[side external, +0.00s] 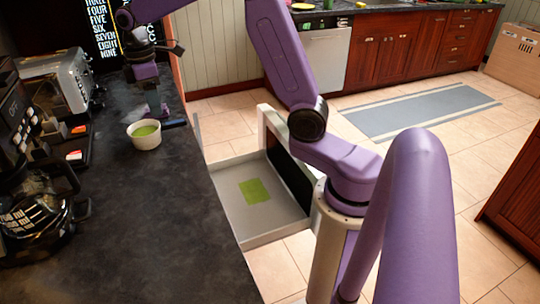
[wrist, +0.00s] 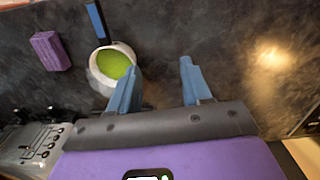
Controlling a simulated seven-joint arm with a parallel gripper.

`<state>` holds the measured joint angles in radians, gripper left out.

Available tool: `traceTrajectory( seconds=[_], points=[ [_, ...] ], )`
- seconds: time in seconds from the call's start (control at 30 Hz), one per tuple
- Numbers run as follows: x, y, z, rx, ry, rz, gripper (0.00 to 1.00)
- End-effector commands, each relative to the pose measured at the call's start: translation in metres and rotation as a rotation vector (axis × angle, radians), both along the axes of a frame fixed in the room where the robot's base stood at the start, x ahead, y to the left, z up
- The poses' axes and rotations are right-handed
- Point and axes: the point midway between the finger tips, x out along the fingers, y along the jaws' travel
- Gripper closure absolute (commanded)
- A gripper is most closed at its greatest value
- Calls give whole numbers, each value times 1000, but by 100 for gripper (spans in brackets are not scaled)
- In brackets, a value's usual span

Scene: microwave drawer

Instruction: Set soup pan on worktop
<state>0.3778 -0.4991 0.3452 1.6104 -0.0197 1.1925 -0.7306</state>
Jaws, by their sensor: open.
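The soup pan (side external: 145,136) is a small white pan with green soup inside. It stands upright on the dark worktop (side external: 150,220), near its right edge. A dark blue handle sticks out from its rim, pointing right in the side view. My gripper (side external: 158,112) is open and empty, low over the worktop just behind the pan. In the wrist view the pan (wrist: 98,80) is left of my gripper (wrist: 158,75), close to the left finger. Whether that finger touches the pan I cannot tell.
An open drawer (side external: 225,190) with a green square inside juts out right of the worktop. A toaster (side external: 62,80) and a coffee maker (side external: 30,200) stand along the left. A purple block (wrist: 50,51) lies left of the pan in the wrist view. The front worktop is clear.

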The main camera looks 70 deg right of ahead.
Motion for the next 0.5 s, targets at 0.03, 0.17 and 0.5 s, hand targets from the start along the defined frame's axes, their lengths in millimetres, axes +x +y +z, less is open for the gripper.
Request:
traceTrajectory(
  seconds=[0.03, 0.17, 0.5],
  points=[
    [-14, 14, 2, 2, -4, 18, 52],
    [-52, 44, 2, 5, -7, 47, 52],
    [-167, 87, -5, 19, -19, 124, 52]
  ],
)
